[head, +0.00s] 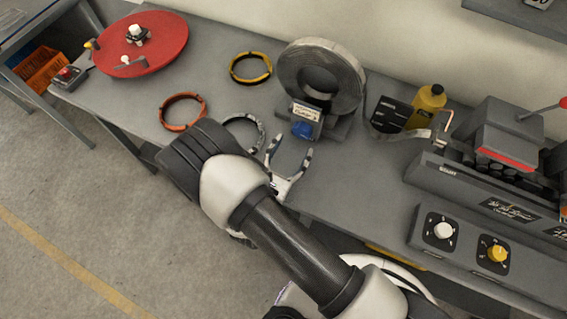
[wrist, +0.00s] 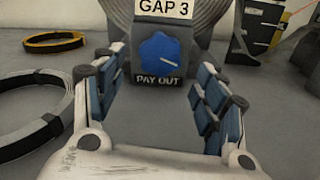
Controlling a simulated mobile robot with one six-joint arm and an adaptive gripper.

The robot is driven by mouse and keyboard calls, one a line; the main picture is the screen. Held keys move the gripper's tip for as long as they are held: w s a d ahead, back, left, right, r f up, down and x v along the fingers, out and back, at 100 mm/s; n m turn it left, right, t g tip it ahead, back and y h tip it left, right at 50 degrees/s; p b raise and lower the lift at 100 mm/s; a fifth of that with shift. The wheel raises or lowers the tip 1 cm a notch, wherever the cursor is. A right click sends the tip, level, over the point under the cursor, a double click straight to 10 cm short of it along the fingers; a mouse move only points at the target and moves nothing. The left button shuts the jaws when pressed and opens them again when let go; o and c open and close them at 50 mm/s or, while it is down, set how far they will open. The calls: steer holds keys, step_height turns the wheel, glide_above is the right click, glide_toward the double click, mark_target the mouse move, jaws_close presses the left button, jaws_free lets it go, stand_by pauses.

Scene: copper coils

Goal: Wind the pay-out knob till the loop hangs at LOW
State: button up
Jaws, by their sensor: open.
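The blue pay-out knob (wrist: 160,56) sits on a small grey box under a white card reading "GAP 3", with "PAY OUT" lettered below it. In the head view the blue knob (head: 302,129) is at the foot of the upright grey coil (head: 320,75). My gripper (wrist: 163,88) is open and empty, its padded fingers apart on either side of the knob's line and short of it. In the head view my gripper (head: 289,160) points up toward the knob box. A dark strip (head: 385,125) shows right of the coil; I cannot tell the loop's height against any LOW mark.
A yellow ring (head: 250,68), an orange ring (head: 183,110) and a grey ring (head: 243,133) lie left of the coil. A yellow bottle (head: 428,105) stands right of it. A panel with a white knob (head: 443,230) and yellow knob (head: 497,253) is at right.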

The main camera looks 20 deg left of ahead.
steer(key=s, duration=0.6)
steer(key=shift+s+a, duration=0.2)
steer(key=shift+s, duration=0.05)
